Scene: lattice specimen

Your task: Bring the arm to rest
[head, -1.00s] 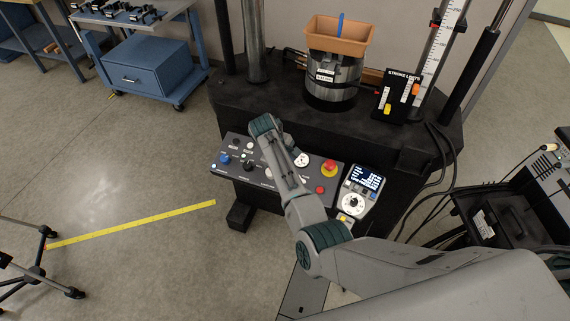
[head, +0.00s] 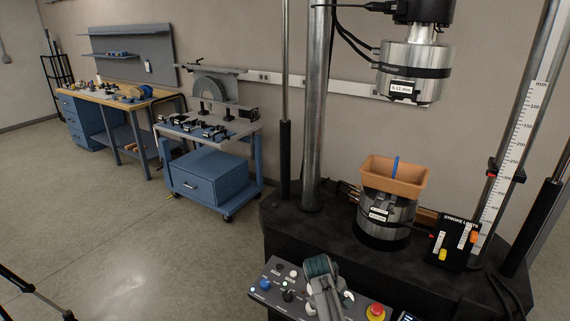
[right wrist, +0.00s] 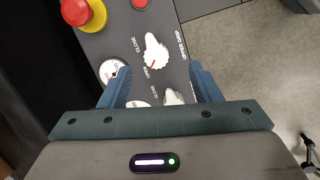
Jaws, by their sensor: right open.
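My right gripper (right wrist: 158,76) is open, its two blue fingers spread over the control panel (right wrist: 195,12) in the right wrist view. A white knob (right wrist: 156,52) marked open and close, beside the label "UPPER GRIP", shows between and just beyond the fingertips. I cannot tell whether the fingers touch the panel. A second white knob (right wrist: 173,97) is partly hidden by the gripper body. In the head view my right arm reaches over the panel (head: 262,295) from below; its fingers are hidden there. My left gripper is not in view.
A red emergency button (head: 376,312) stands at the panel's right. Behind it is the test machine's black base (head: 320,235), with an orange tray (head: 395,175) on the lower cylinder and a stroke-limit block (head: 455,243). A blue cart (head: 210,178) stands left. The floor at left is mostly open.

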